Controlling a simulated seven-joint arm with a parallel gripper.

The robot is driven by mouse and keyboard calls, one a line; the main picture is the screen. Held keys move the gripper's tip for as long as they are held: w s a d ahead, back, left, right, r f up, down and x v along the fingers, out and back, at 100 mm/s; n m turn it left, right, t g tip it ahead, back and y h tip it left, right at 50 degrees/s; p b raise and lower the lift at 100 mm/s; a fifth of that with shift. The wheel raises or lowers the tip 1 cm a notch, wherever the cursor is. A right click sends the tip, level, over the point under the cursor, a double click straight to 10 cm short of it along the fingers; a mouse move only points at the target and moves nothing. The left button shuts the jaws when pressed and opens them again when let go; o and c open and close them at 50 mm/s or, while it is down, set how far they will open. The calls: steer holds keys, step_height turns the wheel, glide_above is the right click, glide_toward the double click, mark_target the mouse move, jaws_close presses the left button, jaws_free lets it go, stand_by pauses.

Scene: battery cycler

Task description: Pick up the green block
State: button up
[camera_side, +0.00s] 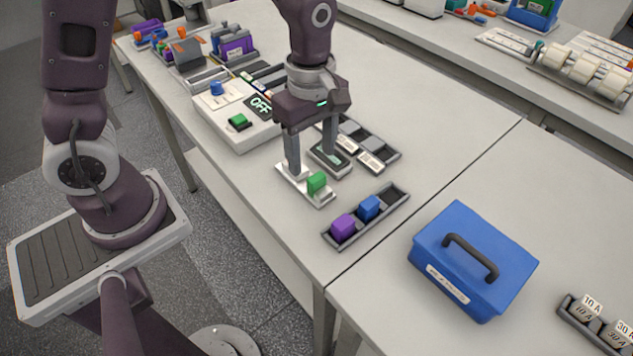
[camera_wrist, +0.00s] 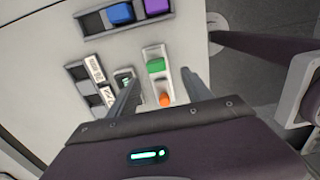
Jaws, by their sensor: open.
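The green block (camera_side: 317,183) sits on a small pale holder (camera_side: 322,200) on the table in the side view. In the wrist view the green block (camera_wrist: 156,65) lies on the same pale strip, ahead of an orange piece (camera_wrist: 165,100) on that strip. My gripper (camera_side: 311,165) points down over the holder, its fingers spread apart. The wrist view shows my gripper (camera_wrist: 160,82) with one finger on each side of the strip and nothing held. The green block is a little beyond the fingertips there. The orange piece is hidden in the side view.
A dark tray (camera_side: 395,193) holds a purple block (camera_side: 343,227) and a blue block (camera_side: 369,207). A white device reading OFF (camera_side: 259,107) stands behind left. A blue case (camera_side: 472,260) stands at right. Labelled trays (camera_side: 372,160) lie just behind the gripper.

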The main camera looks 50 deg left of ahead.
mark_target(317, 177)
steer(key=f, duration=0.6)
steer(key=shift+w+d, duration=0.3)
jaws_close()
